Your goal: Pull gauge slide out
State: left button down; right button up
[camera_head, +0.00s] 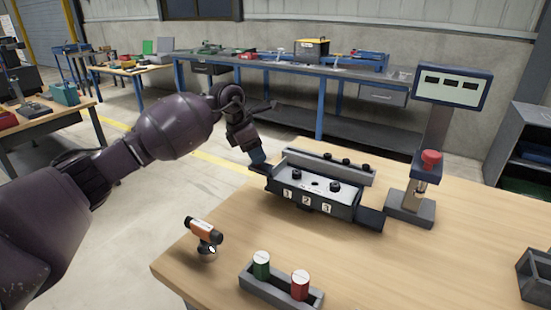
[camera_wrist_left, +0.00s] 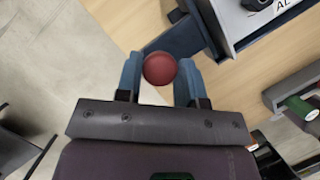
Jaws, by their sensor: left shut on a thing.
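The gauge fixture (camera_head: 312,198) is a grey box with 1, 2, 3 labels on its front and black knobs on top, standing on the wooden table. A dark blue plate (camera_head: 370,218) sticks out at its right end. My left gripper (camera_head: 257,159) is at its left end. In the left wrist view, my left gripper (camera_wrist_left: 160,75) has its blue fingers on both sides of a round red knob (camera_wrist_left: 160,68), shut on it. A dark blue bar (camera_wrist_left: 180,38) shows beyond the knob beside the fixture (camera_wrist_left: 240,22). The knob is hidden in the head view. My right gripper is not in view.
A gauge stand (camera_head: 410,207) with a display (camera_head: 453,87) and red button stands right of the fixture. An orange-black handheld tool (camera_head: 203,231) and a tray (camera_head: 248,284) with green and red cylinders lie in front. A grey bin (camera_head: 536,275) is at right.

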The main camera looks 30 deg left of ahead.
pick_arm(q)
jog(key=shift+w+a+r, duration=0.1)
jog(key=shift+a+r, duration=0.05)
jog(key=shift+a, duration=0.9)
jog(key=c, duration=1.2)
grip_release()
jog(key=o, duration=0.4)
jog(key=shift+a, duration=0.2)
jog(key=shift+o, duration=0.2)
jog(key=shift+d, duration=0.1)
